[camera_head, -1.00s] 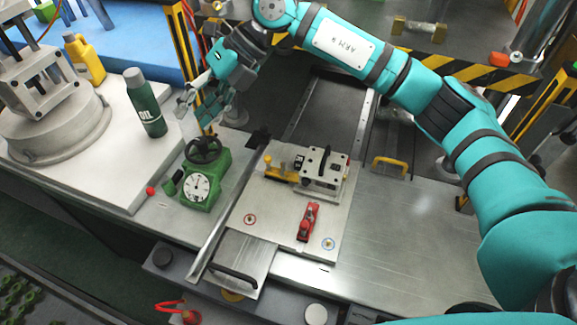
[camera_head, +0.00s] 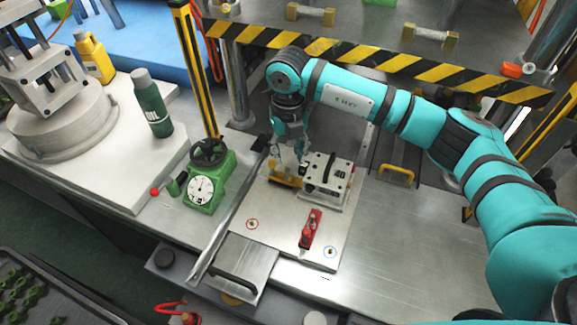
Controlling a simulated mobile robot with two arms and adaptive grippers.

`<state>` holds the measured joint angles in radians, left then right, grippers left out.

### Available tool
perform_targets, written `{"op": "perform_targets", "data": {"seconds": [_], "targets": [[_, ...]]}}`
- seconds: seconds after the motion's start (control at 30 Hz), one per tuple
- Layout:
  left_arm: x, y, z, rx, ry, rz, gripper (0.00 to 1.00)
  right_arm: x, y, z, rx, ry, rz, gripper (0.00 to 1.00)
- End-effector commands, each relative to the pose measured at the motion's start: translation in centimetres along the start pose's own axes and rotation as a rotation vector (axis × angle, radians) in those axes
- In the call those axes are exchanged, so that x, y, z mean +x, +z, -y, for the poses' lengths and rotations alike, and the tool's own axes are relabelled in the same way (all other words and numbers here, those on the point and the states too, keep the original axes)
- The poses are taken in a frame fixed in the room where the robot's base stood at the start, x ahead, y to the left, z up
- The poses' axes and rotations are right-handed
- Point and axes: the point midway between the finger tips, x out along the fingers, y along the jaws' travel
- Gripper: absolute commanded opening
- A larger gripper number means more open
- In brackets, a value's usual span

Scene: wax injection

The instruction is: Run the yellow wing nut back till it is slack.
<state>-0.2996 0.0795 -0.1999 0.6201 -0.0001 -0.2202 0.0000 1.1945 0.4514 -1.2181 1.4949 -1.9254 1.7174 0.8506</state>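The yellow wing nut (camera_head: 287,181) sits at the left end of the silver block-like mould (camera_head: 327,188) on the metal plate (camera_head: 268,235). It is small, and its upper part is partly hidden by my gripper. My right gripper (camera_head: 290,158) points down just above and behind the yellow part. Its fingers look spread apart, with nothing seen held between them; whether a fingertip touches the yellow part I cannot tell. My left gripper is not in view.
A green gauge with a handwheel (camera_head: 205,187) stands to the left. A green oil bottle (camera_head: 152,104) is further left.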

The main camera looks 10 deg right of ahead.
Motion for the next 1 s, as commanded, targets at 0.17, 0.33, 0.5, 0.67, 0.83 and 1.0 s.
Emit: {"op": "perform_targets", "data": {"seconds": [0.17, 0.33, 0.5, 0.67, 0.83, 1.0], "targets": [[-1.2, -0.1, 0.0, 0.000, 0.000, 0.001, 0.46, 3.6, -0.1, 0.0, 0.000, 0.000, -0.004, 0.37], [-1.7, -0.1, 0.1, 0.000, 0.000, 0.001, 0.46, 6.0, 0.0, 0.0, 0.000, 0.001, -0.003, 0.37], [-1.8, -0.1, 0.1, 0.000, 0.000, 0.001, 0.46, 7.1, 0.0, -0.1, -0.001, 0.001, -0.001, 0.37], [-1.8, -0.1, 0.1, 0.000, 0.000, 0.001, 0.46, 7.3, 0.0, -0.1, -0.001, 0.001, 0.000, 0.37], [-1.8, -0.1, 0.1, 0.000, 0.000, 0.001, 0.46, 7.3, 0.0, 0.0, -0.001, 0.001, 0.000, 0.31], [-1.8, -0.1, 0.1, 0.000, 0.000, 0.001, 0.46, 7.3, 0.0, -0.1, -0.001, 0.001, 0.000, 0.09]]}}
